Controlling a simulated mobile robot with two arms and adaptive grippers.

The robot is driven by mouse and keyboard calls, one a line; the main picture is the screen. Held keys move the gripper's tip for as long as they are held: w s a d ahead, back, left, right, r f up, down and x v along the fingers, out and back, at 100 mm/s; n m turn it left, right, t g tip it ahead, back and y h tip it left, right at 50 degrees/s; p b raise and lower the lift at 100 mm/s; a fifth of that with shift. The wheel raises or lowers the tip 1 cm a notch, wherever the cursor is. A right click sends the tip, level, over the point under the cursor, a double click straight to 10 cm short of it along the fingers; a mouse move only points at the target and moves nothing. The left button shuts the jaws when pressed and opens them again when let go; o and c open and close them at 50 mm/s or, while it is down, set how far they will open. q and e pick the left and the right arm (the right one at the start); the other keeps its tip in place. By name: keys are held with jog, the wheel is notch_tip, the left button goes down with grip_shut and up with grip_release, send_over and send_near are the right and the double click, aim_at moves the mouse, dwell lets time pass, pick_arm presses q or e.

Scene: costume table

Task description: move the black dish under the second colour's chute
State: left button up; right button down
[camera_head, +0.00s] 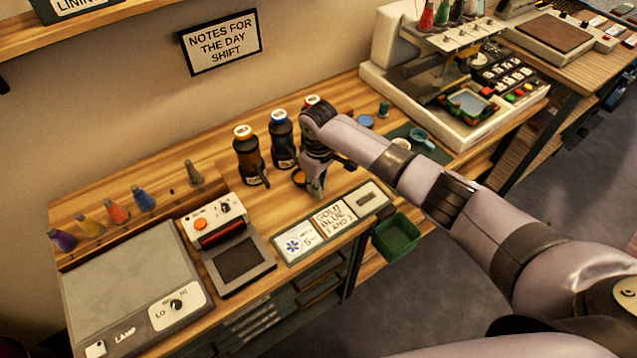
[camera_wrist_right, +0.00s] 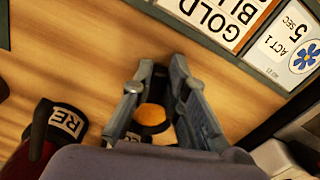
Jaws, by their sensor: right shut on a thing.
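The black dish (camera_head: 299,180) holds something gold-orange and is on the table in front of the bottles, partly hidden by my right gripper (camera_head: 313,188). In the wrist view the orange contents (camera_wrist_right: 150,115) show between the two fingers of my right gripper (camera_wrist_right: 160,85), which is shut on the dish. A gold-ringed bottle (camera_head: 248,160) stands left of a blue-topped bottle (camera_head: 282,142); each has a chute at the front. A red-topped bottle (camera_head: 311,101) is mostly hidden behind my wrist. The card (camera_head: 334,218) reads GOLD, BLUE. My left gripper is out of view.
A small device with an orange button (camera_head: 205,222) and a lamp box (camera_head: 130,285) stand to the left. A green bin (camera_head: 397,236) hangs at the table's front edge. A large white machine (camera_head: 450,85) stands at the right.

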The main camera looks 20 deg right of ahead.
jog(key=shift+f, duration=0.35)
dwell(0.4)
jog(key=c, duration=1.5)
grip_release()
notch_tip(320, 180, up, 5)
jog(key=p, duration=0.4)
jog(key=shift+f+p, duration=0.15)
jog(key=shift+p, duration=0.25)
